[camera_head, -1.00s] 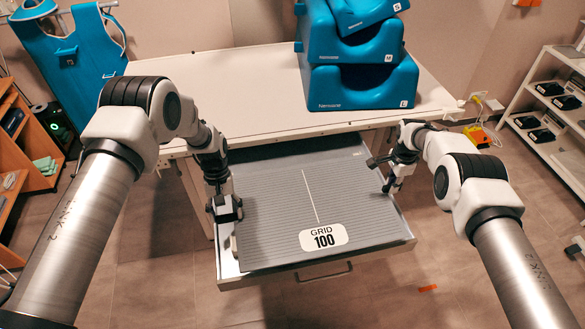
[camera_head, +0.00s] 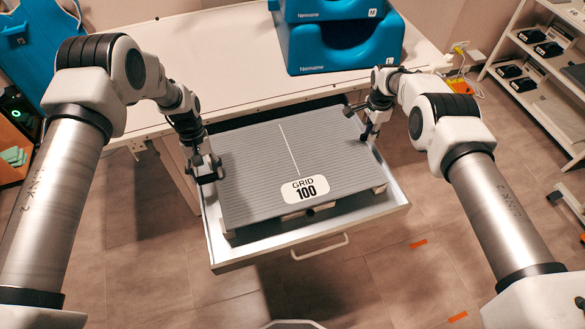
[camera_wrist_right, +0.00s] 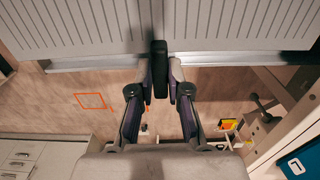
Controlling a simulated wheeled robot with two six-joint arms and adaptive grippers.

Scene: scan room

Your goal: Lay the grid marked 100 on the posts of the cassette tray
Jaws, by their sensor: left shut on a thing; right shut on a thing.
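The flat grey ribbed grid (camera_head: 250,165), marked GRID 100 on a white label at its front, has a pale centre line. It lies over an open drawer-like tray (camera_head: 385,210) below the table. My left gripper (camera_head: 207,170) is shut on the grid's left edge. My right gripper (camera_head: 369,132) is shut at its right edge; in the right wrist view its fingers (camera_wrist_right: 160,68) close around a dark tab beside the ribbed panel. Pale and dark parts show under the grid's front edge. The posts are mostly hidden, and I cannot tell whether the grid touches them.
The white table (camera_head: 220,65) stands behind the tray, with blue padded supports (camera_head: 345,45) on it. A shelf rack (camera_head: 545,75) is at the right. The tray's front handle (camera_head: 320,247) faces open floor with orange marks.

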